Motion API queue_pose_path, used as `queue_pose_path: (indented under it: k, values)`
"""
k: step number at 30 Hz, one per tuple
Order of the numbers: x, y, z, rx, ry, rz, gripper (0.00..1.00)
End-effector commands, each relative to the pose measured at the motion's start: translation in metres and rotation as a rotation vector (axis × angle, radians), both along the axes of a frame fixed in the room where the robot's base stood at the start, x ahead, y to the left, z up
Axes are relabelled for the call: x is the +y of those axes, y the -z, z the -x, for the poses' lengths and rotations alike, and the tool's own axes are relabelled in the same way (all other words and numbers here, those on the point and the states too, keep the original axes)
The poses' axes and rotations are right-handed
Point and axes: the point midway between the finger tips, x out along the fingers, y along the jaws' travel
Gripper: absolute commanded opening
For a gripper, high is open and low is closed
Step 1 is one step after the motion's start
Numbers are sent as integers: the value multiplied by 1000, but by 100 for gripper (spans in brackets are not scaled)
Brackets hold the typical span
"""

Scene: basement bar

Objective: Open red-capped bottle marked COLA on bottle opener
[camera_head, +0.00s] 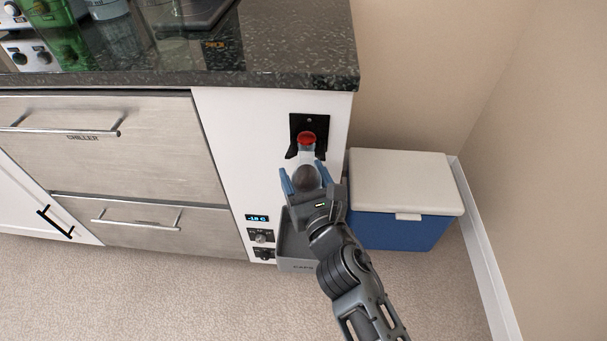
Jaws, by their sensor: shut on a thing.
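A clear bottle with a red cap (307,138) and dark contents (306,176) is held in my gripper (303,179). Its blue fingers are shut on the bottle's body, one on each side. No COLA marking can be read from here. The black bottle opener (310,124) is fixed to the white end panel of the counter. The red cap overlaps the opener's lower part in the picture. I cannot tell whether the cap touches the opener or is only in front of it.
A grey catch bin (298,265) labelled CAPS is below the opener, partly hidden by my arm. A blue cooler with a white lid (405,180) stands right of the cabinet. The dark countertop (300,62) overhangs above. Chiller drawers (130,150) are to the left.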

Motion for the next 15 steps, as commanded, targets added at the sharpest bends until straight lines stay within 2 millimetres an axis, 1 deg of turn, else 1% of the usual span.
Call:
queue_pose_path:
  k: [15]
  values:
    - [0,11,0,-3,-1,-1,6]
